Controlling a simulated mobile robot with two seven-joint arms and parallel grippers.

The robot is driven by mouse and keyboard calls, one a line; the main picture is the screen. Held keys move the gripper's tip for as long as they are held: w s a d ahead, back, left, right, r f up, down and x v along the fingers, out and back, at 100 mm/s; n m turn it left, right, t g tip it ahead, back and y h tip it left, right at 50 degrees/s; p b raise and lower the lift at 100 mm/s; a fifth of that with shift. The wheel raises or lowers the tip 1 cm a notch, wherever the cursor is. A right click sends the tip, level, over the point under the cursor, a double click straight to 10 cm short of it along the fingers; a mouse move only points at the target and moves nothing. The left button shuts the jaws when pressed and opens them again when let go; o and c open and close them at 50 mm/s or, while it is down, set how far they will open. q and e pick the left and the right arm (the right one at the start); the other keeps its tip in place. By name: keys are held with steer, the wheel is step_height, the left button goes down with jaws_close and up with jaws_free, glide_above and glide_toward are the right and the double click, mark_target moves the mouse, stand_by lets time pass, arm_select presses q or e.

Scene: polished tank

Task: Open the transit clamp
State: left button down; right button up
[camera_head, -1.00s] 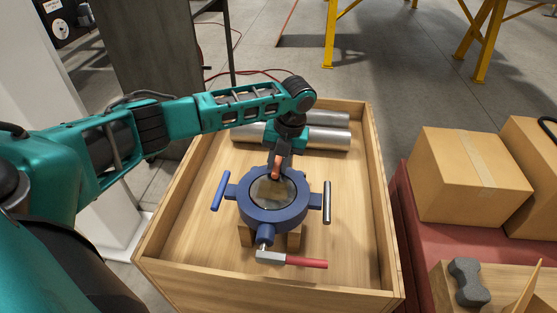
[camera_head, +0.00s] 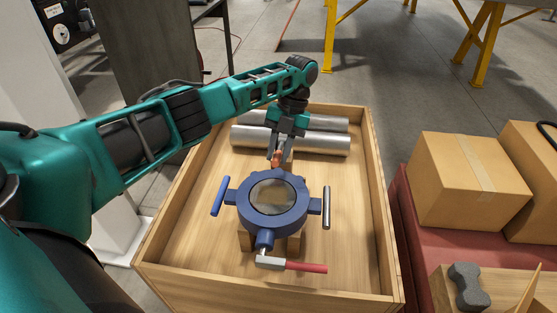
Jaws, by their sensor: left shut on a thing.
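A blue round clamp body (camera_head: 247,215) with a glossy round window (camera_head: 272,196) sits on a wooden support in the crate. My right gripper is out of view.
The wooden crate (camera_head: 387,235) surrounds the clamp. Two metal cylinders (camera_head: 322,140) lie at its back, close behind my gripper. Cardboard boxes (camera_head: 465,180) stand on a red surface to the right, near a dark grey dumbbell-shaped piece (camera_head: 468,286).

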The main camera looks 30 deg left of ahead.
arm_select(q)
steer(key=shift+w+a+r+g+b, duration=0.2)
steer(key=shift+w+r+g+b, duration=0.2)
steer(key=shift+b, duration=0.25)
steer(key=shift+w+r+h+b, duration=0.1)
steer(key=shift+r+h+b, duration=0.2)
steer(key=shift+b, duration=0.1)
steer(key=shift+a+r+g, duration=0.1)
steer(key=shift+g, duration=0.2)
steer(key=c, duration=1.2)
jaws_free()
step_height(320, 180, up, 9)
steer(key=p, duration=0.8)
step_height(320, 180, up, 11)
glide_above(279, 152)
steer(key=shift+b, duration=0.3)
